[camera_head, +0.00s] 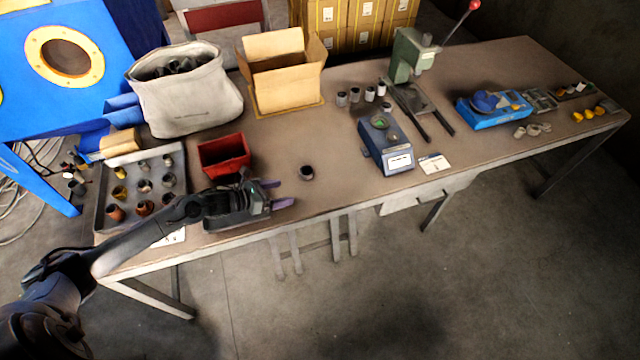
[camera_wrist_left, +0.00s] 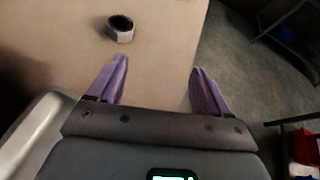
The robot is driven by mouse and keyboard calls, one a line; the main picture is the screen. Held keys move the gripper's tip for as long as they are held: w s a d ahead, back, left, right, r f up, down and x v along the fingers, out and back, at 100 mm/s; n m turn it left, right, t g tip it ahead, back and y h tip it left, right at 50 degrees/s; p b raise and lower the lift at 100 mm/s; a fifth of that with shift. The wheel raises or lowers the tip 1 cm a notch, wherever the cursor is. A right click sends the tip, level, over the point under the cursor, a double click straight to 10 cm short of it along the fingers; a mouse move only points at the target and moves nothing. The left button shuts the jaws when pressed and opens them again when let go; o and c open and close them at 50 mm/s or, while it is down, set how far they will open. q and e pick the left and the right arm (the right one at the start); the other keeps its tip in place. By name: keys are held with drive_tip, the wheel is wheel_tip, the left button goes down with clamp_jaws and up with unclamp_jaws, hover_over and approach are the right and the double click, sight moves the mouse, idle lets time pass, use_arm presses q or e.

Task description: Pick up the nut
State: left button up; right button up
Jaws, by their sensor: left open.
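A small dark nut (camera_head: 307,172) stands alone on the table, right of the red bin. It also shows in the left wrist view (camera_wrist_left: 121,34), with a dark round opening on top and a lighter grey side. My left gripper (camera_head: 276,194) is low over the table's front part, to the left of the nut and nearer the front edge. In the left wrist view its purple fingers (camera_wrist_left: 158,82) are spread apart with nothing between them. The nut lies ahead of the fingertips, nearer the left finger, and apart from both. My right gripper is not in view.
A red bin (camera_head: 224,155) and a tray (camera_head: 104,220) of several cylindrical parts stand left of the nut. A blue scale (camera_head: 371,152) stands to its right, a green press (camera_head: 408,60) farther back. An open cardboard box (camera_head: 283,85) is behind. Table around the nut is clear.

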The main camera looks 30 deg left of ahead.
sight(310, 169)
use_arm(q)
drive_tip(key=shift+m+t, duration=0.3)
drive_tip(key=shift+m, duration=0.2)
drive_tip(key=w+a+b, duration=0.1)
drive_tip(key=w+a+f+b, duration=0.1)
drive_tip(key=w+a+b, duration=0.2)
drive_tip(key=shift+w+a+f+b, duration=0.15)
drive_tip(key=shift+a+f+b, duration=0.1)
drive_tip(key=shift+b, duration=0.1)
drive_tip(key=shift+w+r+b, duration=0.1)
drive_tip(key=shift+w+b, duration=0.3)
drive_tip(key=shift+b, duration=0.1)
drive_tip(key=shift+w, duration=0.35)
drive_tip(key=b+x, duration=0.1)
drive_tip(key=x, duration=0.3)
drive_tip(key=shift+w+d, duration=0.1)
drive_tip(key=shift+w, duration=0.2)
drive_tip(key=shift+w+d+f, duration=0.15)
drive_tip(key=shift+w+f, duration=0.25)
drive_tip(key=shift+w, duration=0.05)
drive_tip(key=shift+b+x, duration=0.8)
drive_tip(key=shift+x, duration=1.35)
drive_tip(key=shift+f, duration=0.15)
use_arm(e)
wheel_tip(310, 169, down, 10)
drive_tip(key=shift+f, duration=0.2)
